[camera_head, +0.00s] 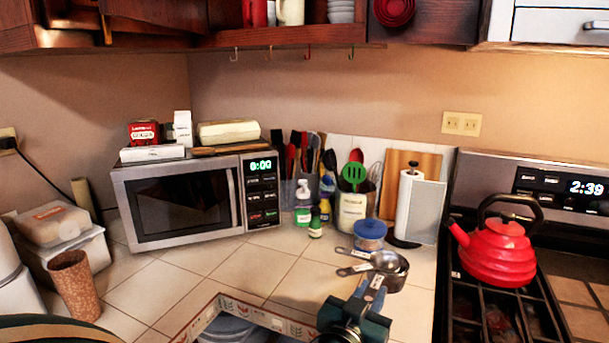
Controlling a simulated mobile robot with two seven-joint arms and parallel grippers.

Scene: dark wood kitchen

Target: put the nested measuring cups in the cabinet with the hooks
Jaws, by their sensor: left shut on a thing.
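The nested measuring cups (393,278) are dark metal, with handles pointing left, and are at the right part of the white tiled counter. My left gripper (372,292) comes in from the bottom edge and is shut on a handle of the cups. Whether the cups touch the counter I cannot tell. The cabinet with the hooks (290,36) is at the top; several small hooks hang along its underside. Its open shelf holds red and white mugs (291,11) and a stack of white bowls (341,11); its upper part is out of frame. My right gripper is not in view.
A blue-lidded container (370,235) stands just behind the cups. A utensil crock (352,212) and paper towel holder (407,203) stand farther back. A red kettle (497,252) is on the stove at right. The microwave (185,205) is at left. Bare counter lies before it.

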